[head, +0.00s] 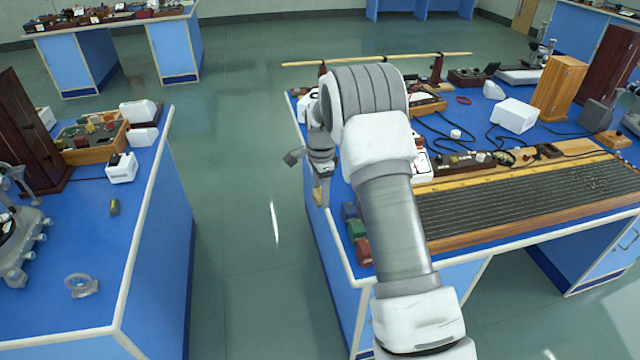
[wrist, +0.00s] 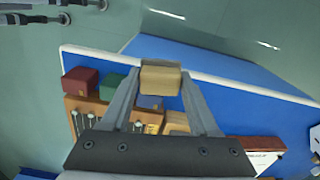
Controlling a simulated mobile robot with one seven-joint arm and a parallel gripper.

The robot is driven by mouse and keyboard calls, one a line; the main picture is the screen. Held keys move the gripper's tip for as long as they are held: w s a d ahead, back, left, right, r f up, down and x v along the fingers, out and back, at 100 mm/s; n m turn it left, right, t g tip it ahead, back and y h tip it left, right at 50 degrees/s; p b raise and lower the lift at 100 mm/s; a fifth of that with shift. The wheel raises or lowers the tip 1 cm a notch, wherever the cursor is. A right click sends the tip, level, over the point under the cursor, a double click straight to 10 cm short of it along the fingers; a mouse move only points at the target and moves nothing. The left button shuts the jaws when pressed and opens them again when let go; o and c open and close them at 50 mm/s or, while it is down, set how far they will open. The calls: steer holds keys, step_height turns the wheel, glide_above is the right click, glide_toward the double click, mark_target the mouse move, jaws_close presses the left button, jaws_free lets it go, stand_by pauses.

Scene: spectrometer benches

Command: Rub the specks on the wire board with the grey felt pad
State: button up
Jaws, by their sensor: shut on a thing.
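The wire board (head: 480,207) lies along the front of the right bench, a long wooden board with many parallel dark wires. Small pale specks (head: 597,184) show near its right end. My gripper (head: 319,196) points down by the left edge of the right bench, well left of the specks. In the wrist view its fingers are shut on a small tan block (wrist: 160,78). My arm hides the left part of the board in the head view.
A red block (head: 363,250), a green block (head: 356,229) and a blue block (head: 350,211) stand in a row near the board's left end. Black cables and instruments crowd the bench behind the board. Open floor (head: 240,200) separates it from the left bench (head: 150,230).

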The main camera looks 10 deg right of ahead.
steer(key=s+a+f+n, duration=0.1)
steer(key=s+f+n, duration=0.6)
steer(key=s, duration=0.3)
steer(key=s+a+f+n, duration=0.1)
steer(key=s+f+n, duration=0.6)
steer(key=s+n, duration=0.2)
steer(key=shift+s+a+f, duration=0.2)
steer(key=shift+s+a, duration=0.2)
steer(key=shift+s, duration=0.8)
steer(key=shift+a, duration=0.15)
